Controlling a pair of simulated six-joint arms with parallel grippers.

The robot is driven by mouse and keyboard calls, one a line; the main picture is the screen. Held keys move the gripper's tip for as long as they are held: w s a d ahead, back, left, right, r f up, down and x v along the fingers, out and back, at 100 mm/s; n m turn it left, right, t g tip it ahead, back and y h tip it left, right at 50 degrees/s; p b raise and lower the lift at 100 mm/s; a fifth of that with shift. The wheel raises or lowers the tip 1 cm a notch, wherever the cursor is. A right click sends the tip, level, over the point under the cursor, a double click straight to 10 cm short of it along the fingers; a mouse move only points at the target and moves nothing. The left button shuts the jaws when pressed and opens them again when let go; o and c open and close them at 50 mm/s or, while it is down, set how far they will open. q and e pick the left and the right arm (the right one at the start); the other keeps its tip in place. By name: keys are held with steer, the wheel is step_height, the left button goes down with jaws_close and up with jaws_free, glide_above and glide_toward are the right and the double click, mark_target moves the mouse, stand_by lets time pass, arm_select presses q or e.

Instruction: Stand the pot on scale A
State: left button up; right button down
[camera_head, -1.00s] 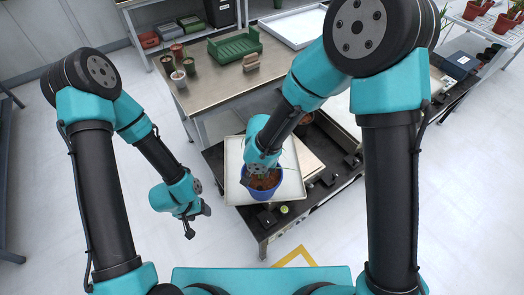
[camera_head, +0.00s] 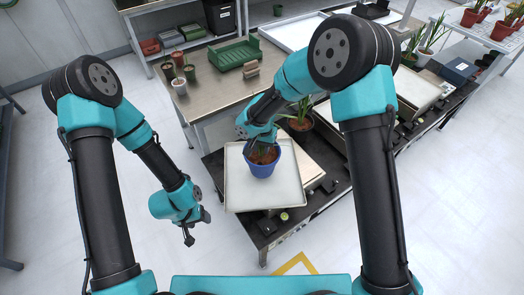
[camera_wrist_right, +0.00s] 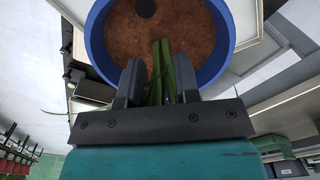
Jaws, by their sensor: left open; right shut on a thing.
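The blue pot (camera_head: 262,162) holds brown soil and a green plant. In the head view it is over the white rimmed pan (camera_head: 236,198) at the near left of the black bench; I cannot tell if it touches the pan. My right gripper (camera_head: 262,145) reaches down over the pot. In the right wrist view my right gripper (camera_wrist_right: 157,82) has the green stems (camera_wrist_right: 164,72) between its fingers, above the soil of the pot (camera_wrist_right: 222,40). The near rim is hidden behind the gripper. My left gripper (camera_head: 198,228) is open and empty over the floor. I cannot read which scale is A.
Another potted plant (camera_head: 300,122) stands just behind and right of the pan. A further pale pan (camera_head: 416,92) is farther right on the bench. A steel table (camera_head: 215,92) with a green tray (camera_head: 228,54) and small pots stands behind.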

steer(key=shift+w+f, duration=0.1)
steer(key=shift+w, duration=0.4)
steer(key=shift+s+f, duration=0.1)
steer(key=shift+f, duration=1.65)
steer(key=c, duration=0.8)
jaws_free()
steer(key=shift+c, duration=0.2)
step_height(320, 180, up, 12)
steer(key=shift+r, duration=0.1)
